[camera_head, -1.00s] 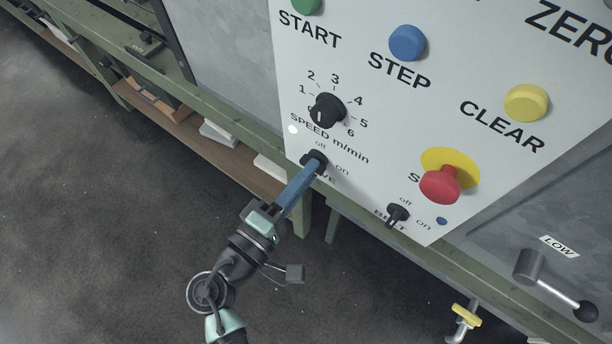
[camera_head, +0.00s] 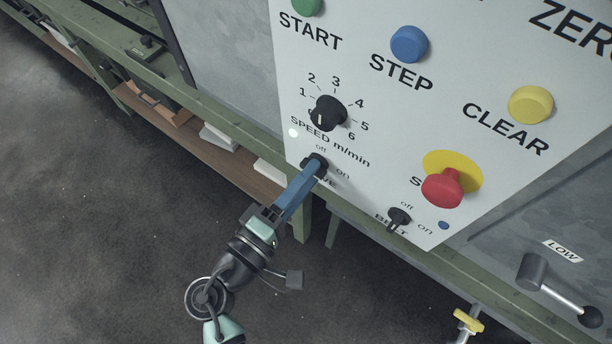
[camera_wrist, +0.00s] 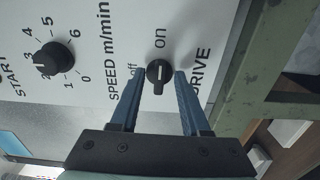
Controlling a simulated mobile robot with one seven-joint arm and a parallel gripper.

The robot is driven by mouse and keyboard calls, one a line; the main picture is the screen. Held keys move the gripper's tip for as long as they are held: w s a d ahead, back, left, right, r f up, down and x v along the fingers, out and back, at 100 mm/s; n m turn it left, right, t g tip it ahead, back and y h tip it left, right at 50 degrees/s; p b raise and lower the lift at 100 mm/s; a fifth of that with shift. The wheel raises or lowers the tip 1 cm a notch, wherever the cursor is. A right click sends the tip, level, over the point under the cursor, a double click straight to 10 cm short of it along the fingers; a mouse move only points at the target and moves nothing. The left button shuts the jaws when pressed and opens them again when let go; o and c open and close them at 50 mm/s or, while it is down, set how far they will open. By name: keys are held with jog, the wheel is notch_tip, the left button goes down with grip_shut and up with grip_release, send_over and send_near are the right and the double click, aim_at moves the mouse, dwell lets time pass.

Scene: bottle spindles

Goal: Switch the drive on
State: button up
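The drive switch (camera_wrist: 158,76) is a small round black knob on the white panel, with "on" above it and "off" to its left in the wrist view. Its pale mark looks roughly upright in that view, towards "on", but the exact setting is hard to tell. My gripper (camera_wrist: 160,80) has its two blue fingers apart, one on each side of the knob, with narrow gaps showing. In the head view, my gripper (camera_head: 313,170) reaches the panel from below left and hides part of the knob (camera_head: 315,160) and the word DRIVE.
The speed dial (camera_head: 327,112) sits just above the drive switch. The belt switch (camera_head: 398,218) and red stop button (camera_head: 443,188) are to the right. START (camera_head: 308,6), STEP (camera_head: 409,44) and CLEAR (camera_head: 530,104) buttons are higher. A green frame rail (camera_head: 240,118) runs beside the panel.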

jog(key=shift+s, duration=0.1)
jog(key=v, duration=1.3)
dwell(0.4)
